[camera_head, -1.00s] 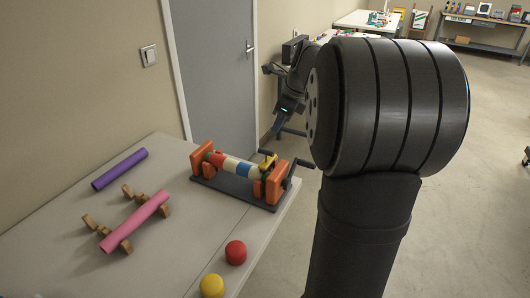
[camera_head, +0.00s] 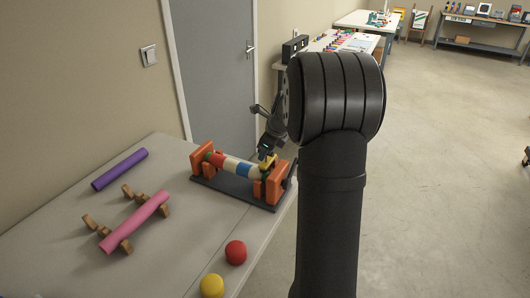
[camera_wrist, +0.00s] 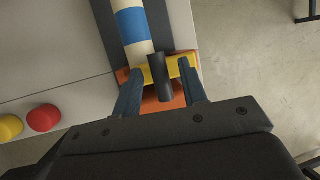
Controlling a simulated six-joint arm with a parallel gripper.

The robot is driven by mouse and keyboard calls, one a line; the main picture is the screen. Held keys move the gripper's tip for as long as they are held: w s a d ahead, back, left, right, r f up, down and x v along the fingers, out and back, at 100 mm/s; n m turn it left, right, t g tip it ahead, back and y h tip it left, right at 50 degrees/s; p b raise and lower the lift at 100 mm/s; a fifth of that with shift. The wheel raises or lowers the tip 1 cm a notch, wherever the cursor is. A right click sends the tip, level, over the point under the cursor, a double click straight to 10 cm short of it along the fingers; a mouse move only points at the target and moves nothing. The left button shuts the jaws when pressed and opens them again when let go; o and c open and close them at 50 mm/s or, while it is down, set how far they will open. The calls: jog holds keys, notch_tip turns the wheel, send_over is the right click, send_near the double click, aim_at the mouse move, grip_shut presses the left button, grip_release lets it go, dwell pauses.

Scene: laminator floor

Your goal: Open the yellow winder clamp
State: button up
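The winder (camera_head: 237,178) stands on the table near its right edge, with orange end blocks, a dark base and a striped roller (camera_head: 232,165). The yellow clamp (camera_wrist: 176,66) sits at the winder's near orange block in the wrist view. In the head view it shows small and partly hidden (camera_head: 268,161). My gripper (camera_wrist: 160,68) is open over this end, with one finger on each side of the yellow clamp. A black rod (camera_wrist: 158,78) lies between the fingers. I cannot tell whether the fingers touch the clamp. In the head view my gripper (camera_head: 266,151) is just above the clamp.
A purple tube (camera_head: 119,169) and a pink tube (camera_head: 134,223) on wooden rests lie to the left. A red button (camera_head: 236,252) and a yellow button (camera_head: 212,286) are at the near table edge. A wall and door (camera_head: 213,80) stand behind the table.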

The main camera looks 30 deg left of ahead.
jog(key=shift+x, duration=0.8)
grip_shut()
jog(key=shift+w, duration=0.15)
jog(key=w+g, duration=0.1)
jog(key=g, duration=0.1)
jog(key=w+r+g, duration=0.1)
jog(key=g, duration=0.1)
jog(key=shift+w+r+m, duration=0.15)
jog(key=shift+r+m, duration=0.05)
jog(key=shift+m, duration=0.2)
jog(key=shift+w+r+m+g, duration=0.1)
jog(key=shift+w+m+g, duration=0.1)
jog(key=shift+w+g, duration=0.55)
jog(key=shift+w+r+m+g, duration=0.15)
jog(key=shift+w+m+g, duration=0.1)
jog(key=shift+g, duration=0.95)
jog(key=shift+w+r+m+g, duration=0.15)
jog(key=shift+w+g, duration=0.35)
jog(key=shift+g, duration=0.45)
